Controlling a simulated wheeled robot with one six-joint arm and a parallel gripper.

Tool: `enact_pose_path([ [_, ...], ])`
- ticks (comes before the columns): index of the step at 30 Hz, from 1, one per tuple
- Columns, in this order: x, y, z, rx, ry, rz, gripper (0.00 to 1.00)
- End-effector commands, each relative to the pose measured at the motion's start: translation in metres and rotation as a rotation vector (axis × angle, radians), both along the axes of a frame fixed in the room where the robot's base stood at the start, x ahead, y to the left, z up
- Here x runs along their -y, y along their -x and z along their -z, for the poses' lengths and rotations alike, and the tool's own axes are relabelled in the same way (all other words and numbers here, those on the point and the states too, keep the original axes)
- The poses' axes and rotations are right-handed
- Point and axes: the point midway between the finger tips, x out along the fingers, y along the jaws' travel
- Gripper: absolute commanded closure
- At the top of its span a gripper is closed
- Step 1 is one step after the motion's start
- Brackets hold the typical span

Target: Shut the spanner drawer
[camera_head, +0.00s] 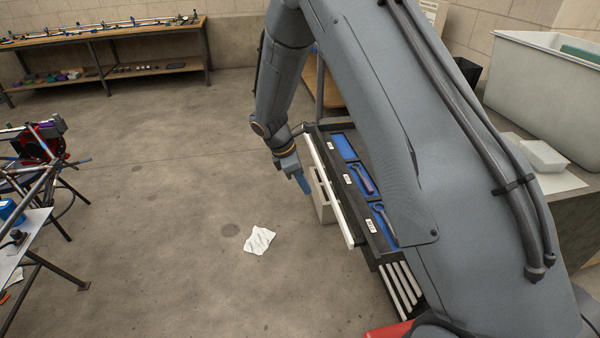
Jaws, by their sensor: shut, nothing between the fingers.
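The spanner drawer (346,216) stands out from its tool cabinet, its long white front edge facing left. Inside are blue inlays, and spanners (363,178) lie in them beside small white labels. My arm hides the drawer's right part and much of the cabinet. My gripper (305,186) points down on the outer, left side of the drawer front, with its blue fingers shut and empty. In the picture the fingers appear close to the white front; I cannot tell whether they touch it.
White lower drawer fronts (402,290) show on the cabinet below. A white cloth or paper (259,240) lies on the open concrete floor. A tube frame on a stand (40,165) is at left, a workbench (100,40) behind. A pale tub (545,85) stands at right.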

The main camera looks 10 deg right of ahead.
Motion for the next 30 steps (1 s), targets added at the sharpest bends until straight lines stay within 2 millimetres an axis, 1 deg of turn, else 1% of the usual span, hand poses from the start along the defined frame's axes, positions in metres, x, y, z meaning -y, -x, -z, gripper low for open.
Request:
enact_pose_path([
  [1, 0.005, 0.001, 0.009, -0.003, 0.001, 0.0, 1.0],
  [3, 0.009, 0.001, 0.02, -0.003, 0.0, 0.001, 1.0],
  [4, 0.012, 0.001, 0.023, -0.001, 0.0, 0.003, 1.0],
  [7, 0.029, 0.001, 0.019, 0.0, 0.0, 0.003, 1.0],
  [12, 0.044, 0.0, 0.02, 0.002, -0.001, 0.001, 1.0],
  [17, 0.049, 0.0, 0.021, 0.001, 0.0, 0.001, 1.0],
  [30, 0.049, 0.0, 0.021, 0.001, 0.0, -0.007, 1.0],
])
